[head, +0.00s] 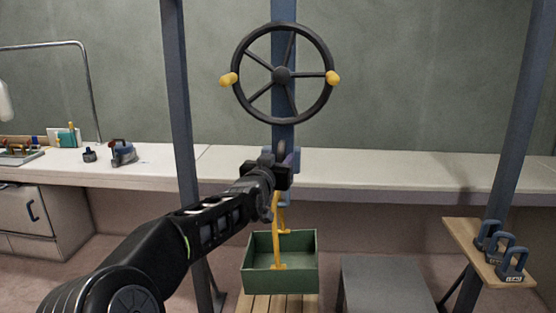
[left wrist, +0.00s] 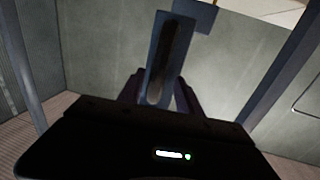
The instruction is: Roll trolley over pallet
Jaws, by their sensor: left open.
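My left gripper (head: 284,172) is open in front of the blue post, below a black handwheel (head: 281,74) with two yellow knobs. In the left wrist view a blue upright piece with a dark slot (left wrist: 170,55) stands ahead of the fingers, partly between them; I cannot tell whether they touch it. A slatted wooden pallet (head: 276,304) shows at the bottom, under a green crate (head: 282,280). A yellow piece (head: 279,225) rises from the crate, its top partly hidden by my gripper. I cannot make out a trolley. My right gripper is not in view.
A long white bench (head: 390,169) runs along the back wall. Blue uprights (head: 178,110) stand left and right. A grey box (head: 383,285) stands right of the crate. Small tools lie at the bench's left.

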